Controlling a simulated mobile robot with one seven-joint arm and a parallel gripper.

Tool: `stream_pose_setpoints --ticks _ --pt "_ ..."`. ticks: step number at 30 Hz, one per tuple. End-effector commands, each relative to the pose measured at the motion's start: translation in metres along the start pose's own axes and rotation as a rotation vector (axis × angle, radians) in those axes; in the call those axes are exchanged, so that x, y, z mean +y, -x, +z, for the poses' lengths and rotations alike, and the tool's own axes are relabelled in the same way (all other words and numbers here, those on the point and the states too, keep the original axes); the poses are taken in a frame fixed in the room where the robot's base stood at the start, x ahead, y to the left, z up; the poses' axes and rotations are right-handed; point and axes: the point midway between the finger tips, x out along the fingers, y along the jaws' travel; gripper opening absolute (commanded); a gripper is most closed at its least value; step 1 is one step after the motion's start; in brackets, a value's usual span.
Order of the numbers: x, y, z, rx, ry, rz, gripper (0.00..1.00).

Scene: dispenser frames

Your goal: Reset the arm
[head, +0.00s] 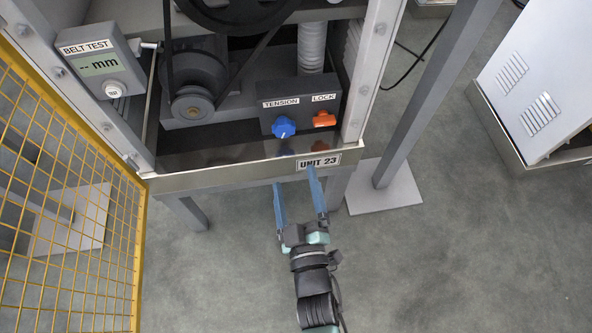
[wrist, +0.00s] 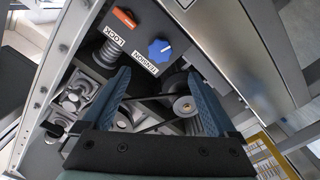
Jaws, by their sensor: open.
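My gripper (head: 298,193) is open and empty, with its two blue fingers apart. In the head view it stands in front of the frame's lower front rail, below the UNIT 23 label (head: 319,162). A blue TENSION knob (head: 283,127) and an orange LOCK handle (head: 324,119) sit on a dark panel (head: 267,124) beyond the fingertips. In the wrist view the gripper (wrist: 160,95) shows both fingers spread, with the blue knob (wrist: 160,50) and the orange handle (wrist: 125,17) beyond them. I see no contact with either.
A yellow mesh guard (head: 70,200) stands at the left. A BELT TEST box (head: 100,62) reading "-- mm" is fixed to the left post. A belt and pulley (head: 192,100) are inside the frame. A slanted grey post (head: 425,100) and a vented cabinet (head: 540,85) stand right. The floor (head: 450,270) at lower right is clear.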

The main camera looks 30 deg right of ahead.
Motion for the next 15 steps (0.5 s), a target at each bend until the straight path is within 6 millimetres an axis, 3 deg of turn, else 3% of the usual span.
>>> stream_pose_setpoints --ticks 15 --pt "-0.0001 0.0082 0.0002 0.0 -0.001 0.0 0.93"
